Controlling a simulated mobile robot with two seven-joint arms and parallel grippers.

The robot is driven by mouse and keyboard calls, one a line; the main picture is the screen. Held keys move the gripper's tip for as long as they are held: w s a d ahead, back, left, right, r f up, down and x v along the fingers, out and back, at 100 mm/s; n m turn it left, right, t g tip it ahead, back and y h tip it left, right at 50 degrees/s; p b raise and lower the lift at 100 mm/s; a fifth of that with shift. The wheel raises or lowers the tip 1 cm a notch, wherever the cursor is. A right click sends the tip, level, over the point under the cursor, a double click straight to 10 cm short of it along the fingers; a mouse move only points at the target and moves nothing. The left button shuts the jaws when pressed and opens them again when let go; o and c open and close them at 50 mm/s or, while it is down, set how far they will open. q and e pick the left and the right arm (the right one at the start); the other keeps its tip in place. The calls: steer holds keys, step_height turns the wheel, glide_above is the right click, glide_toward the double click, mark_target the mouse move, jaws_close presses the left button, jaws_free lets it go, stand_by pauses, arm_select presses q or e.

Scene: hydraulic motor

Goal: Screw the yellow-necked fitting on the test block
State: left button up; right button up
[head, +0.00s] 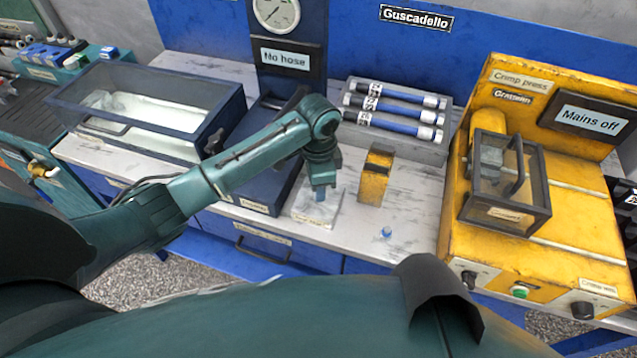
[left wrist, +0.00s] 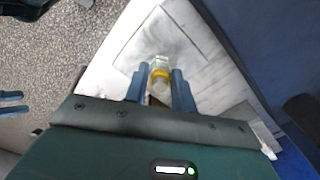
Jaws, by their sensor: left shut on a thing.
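The fitting (left wrist: 160,72) with a yellow neck stands between the two blue fingers of my left gripper (left wrist: 162,88) in the left wrist view. The gripper is shut on it. The pale test block (left wrist: 182,45) lies under the fitting. In the head view my left gripper (head: 320,192) points straight down over the test block (head: 312,212) at the bench front. The fitting is hidden there, and I cannot tell whether its thread is engaged. Two blue fingers, apparently my right gripper (left wrist: 12,102), show apart and empty over the floor at the left wrist view's left edge.
A yellow holder (head: 375,178) and a small blue piece (head: 386,231) sit right of the block. A grey tray (head: 398,145) of hoses is behind. The yellow crimp press (head: 480,235) stands right, a clear-lidded tank (head: 150,112) left.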

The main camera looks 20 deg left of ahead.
arm_select(q)
steer(key=shift+c, duration=0.6)
steer(key=m, duration=0.3)
steer(key=shift+m, duration=1.4)
steer(key=shift+m, duration=1.2)
steer(key=m, duration=0.3)
steer(key=shift+f, duration=0.1)
